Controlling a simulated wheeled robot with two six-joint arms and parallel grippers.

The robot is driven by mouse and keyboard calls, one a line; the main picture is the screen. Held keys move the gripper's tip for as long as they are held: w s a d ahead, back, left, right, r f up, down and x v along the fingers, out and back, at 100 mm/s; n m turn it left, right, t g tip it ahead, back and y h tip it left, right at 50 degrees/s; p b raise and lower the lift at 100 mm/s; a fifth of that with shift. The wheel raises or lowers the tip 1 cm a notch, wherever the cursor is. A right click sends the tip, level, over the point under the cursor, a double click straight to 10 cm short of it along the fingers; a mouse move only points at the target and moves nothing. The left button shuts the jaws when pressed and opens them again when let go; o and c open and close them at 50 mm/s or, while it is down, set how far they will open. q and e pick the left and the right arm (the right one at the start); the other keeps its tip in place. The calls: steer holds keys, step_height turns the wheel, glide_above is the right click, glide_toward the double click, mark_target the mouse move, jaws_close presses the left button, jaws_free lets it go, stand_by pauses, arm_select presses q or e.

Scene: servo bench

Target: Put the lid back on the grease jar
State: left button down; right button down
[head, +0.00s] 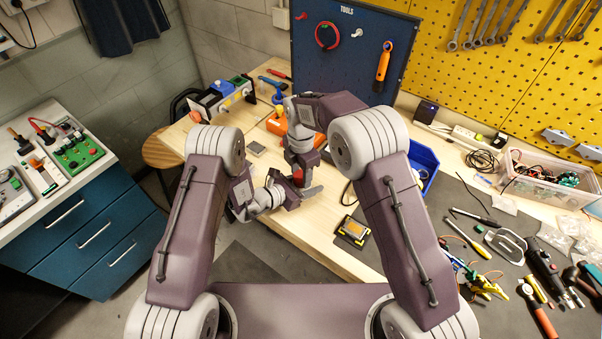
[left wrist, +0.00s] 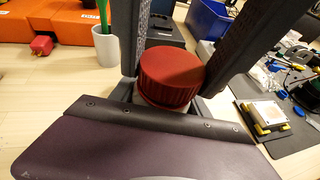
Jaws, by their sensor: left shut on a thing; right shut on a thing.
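The red ribbed lid (left wrist: 168,80) is held between the two dark upright fingers of my right gripper (left wrist: 188,75), which comes down from above. In the head view the red lid (head: 298,174) is a small patch under my right gripper (head: 299,163). My left gripper (head: 302,191) comes in level from the left, just below the lid, and is shut on the jar. The jar is almost wholly hidden by the lid and my left gripper's body. Whether the lid touches the jar or sits level on it, I cannot tell.
The wooden bench continues under both grippers. A blue bin (head: 424,163) stands right of my right arm. A small yellow-and-black fixture (head: 353,231) lies nearer the front edge. A pale cup (left wrist: 106,47) and orange boxes (left wrist: 60,22) stand beyond the grippers. Tools crowd the right side.

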arm_select(q)
steer(key=shift+w+a+r, duration=0.1)
arm_select(e)
steer(key=shift+s+d, duration=0.1)
steer(key=shift+s, duration=0.05)
steer(key=c, duration=0.7)
jaws_free()
steer(key=shift+r, duration=2.25)
steer(key=shift+c, duration=0.3)
